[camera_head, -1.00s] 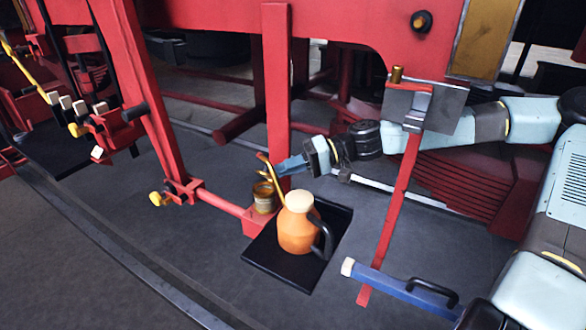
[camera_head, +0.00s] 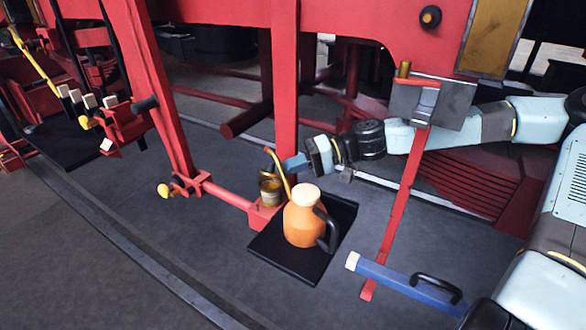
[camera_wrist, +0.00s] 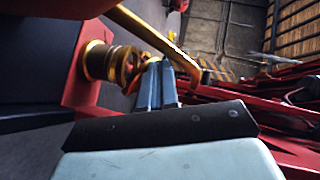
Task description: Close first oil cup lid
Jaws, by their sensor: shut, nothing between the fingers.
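The brass oil cup (camera_head: 270,192) sits on the red foot of the upright post, behind the orange oil can. In the wrist view the cup (camera_wrist: 100,62) lies on its side at the left, with its lid end (camera_wrist: 130,67) towards my fingers. I cannot tell how far the lid is open. My gripper (camera_head: 286,165) reaches in from the right, just above and right of the cup, behind the can's yellow spout. In the wrist view my gripper (camera_wrist: 158,68) is shut and empty, its blue fingers close beside the lid end; contact is unclear.
The orange oil can (camera_head: 303,220) stands on a black tray (camera_head: 290,265) in front of the cup. Its spout (camera_wrist: 155,35) crosses close by my fingers. A red post (camera_head: 285,90) rises behind the cup. A red stand (camera_head: 395,220) is at the right. Open floor lies in front.

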